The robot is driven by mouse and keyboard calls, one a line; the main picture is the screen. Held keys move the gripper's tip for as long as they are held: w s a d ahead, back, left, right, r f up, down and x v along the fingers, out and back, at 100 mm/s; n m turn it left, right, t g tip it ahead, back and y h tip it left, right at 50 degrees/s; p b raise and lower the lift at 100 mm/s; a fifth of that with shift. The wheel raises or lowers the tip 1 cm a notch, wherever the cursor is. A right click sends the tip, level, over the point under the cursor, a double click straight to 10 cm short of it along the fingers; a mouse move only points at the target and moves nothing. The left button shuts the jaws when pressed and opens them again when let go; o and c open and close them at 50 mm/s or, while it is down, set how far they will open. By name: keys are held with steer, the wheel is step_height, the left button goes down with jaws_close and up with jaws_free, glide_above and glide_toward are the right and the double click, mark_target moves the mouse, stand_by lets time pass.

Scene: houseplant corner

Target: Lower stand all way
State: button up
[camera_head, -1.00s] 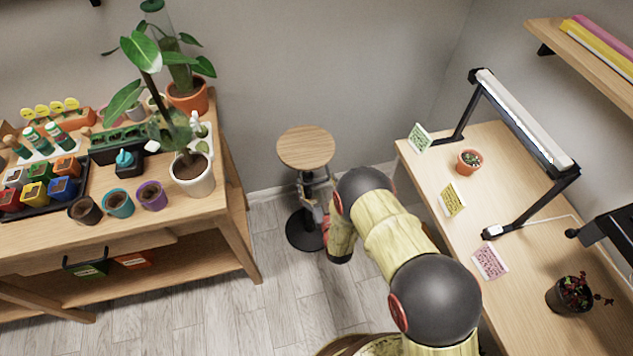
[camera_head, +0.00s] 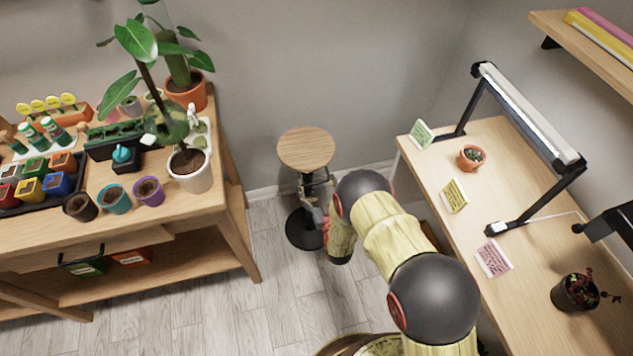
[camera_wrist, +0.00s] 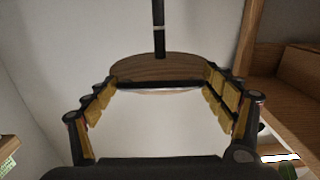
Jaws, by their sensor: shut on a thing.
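The stand (camera_head: 306,149) has a round wooden top on a dark post, with a round black base (camera_head: 303,230) on the floor between the two tables. It is upright. My gripper (camera_head: 320,208) is beside the post, below the top, partly hidden by my arm. In the wrist view the wooden top (camera_wrist: 160,68) and black post (camera_wrist: 158,28) appear between the fingers (camera_wrist: 162,82), with a dark bar along the edge of the top. My gripper is shut on the stand; the exact contact is unclear.
The potting bench (camera_head: 225,185) with pots and tall plants stands left of the stand. A light wood table (camera_head: 430,165) with a lamp (camera_head: 525,115), cards and small pots is at right. The grey wall is close behind. Floor in front of the stand is clear.

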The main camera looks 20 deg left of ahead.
step_height(320, 180, down, 12)
steer(key=b, duration=0.6)
steer(key=shift+w+r, duration=0.1)
steer(key=o, duration=1.3)
steer(key=shift+o, duration=0.2)
steer(key=v, duration=1.2)
